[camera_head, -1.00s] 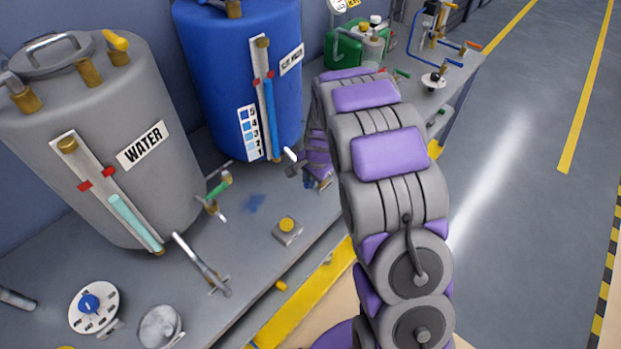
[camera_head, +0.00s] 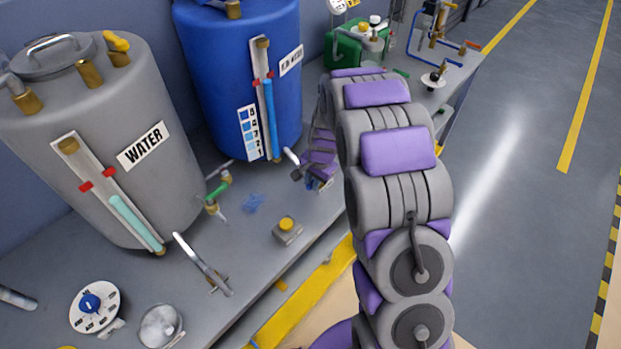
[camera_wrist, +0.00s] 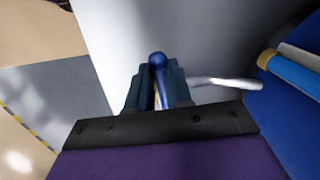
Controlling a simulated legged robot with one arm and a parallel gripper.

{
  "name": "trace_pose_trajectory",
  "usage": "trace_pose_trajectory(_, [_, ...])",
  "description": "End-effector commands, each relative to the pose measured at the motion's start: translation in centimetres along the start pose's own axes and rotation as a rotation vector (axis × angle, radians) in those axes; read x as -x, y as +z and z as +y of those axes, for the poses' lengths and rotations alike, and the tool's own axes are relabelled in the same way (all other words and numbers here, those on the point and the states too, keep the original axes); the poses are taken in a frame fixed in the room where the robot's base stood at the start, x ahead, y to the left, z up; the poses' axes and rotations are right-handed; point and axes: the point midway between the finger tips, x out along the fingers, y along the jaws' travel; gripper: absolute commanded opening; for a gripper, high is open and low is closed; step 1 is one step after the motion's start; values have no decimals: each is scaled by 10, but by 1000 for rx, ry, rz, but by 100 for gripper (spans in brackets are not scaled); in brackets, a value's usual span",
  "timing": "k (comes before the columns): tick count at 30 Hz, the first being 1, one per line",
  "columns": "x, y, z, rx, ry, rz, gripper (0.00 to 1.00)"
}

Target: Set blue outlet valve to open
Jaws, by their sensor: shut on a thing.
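The blue outlet valve's handle shows as a blue rounded knob (camera_wrist: 157,60) on a thin stem in the wrist view. My gripper (camera_wrist: 156,88) is shut on it, with one finger on each side. The blue tank (camera_head: 225,75) stands behind the workbench's middle, and its surface also fills the lower right of the wrist view (camera_wrist: 285,125). In the head view my gripper (camera_head: 297,173) is small, at the tank's lower right. The valve's handle is too small and hidden to make out there.
A pale spout (camera_wrist: 225,82) lies just right of the fingers in the wrist view. The grey water tank (camera_head: 95,130), a green-handled valve (camera_head: 218,188), a yellow button box (camera_head: 287,230) and a blue-knobbed dial (camera_head: 94,306) are on the bench to the left. The floor at right is clear.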

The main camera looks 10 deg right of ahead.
Motion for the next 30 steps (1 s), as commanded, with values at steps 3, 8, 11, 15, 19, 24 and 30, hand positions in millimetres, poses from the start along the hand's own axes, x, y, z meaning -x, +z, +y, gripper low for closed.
trace_pose_trajectory(3, [3,-2,4,89,-6,-14,0])
trace_pose_trajectory(8, [5,-5,12,233,-6,-41,0])
trace_pose_trajectory(11, [6,-8,18,327,-7,-57,0])
trace_pose_trajectory(15, [8,-12,25,457,-6,-83,0])
trace_pose_trajectory(19, [9,-18,31,579,-5,-103,0])
trace_pose_trajectory(24, [10,-24,38,739,-4,-137,0])
trace_pose_trajectory(30, [12,-34,44,925,-3,-169,0])
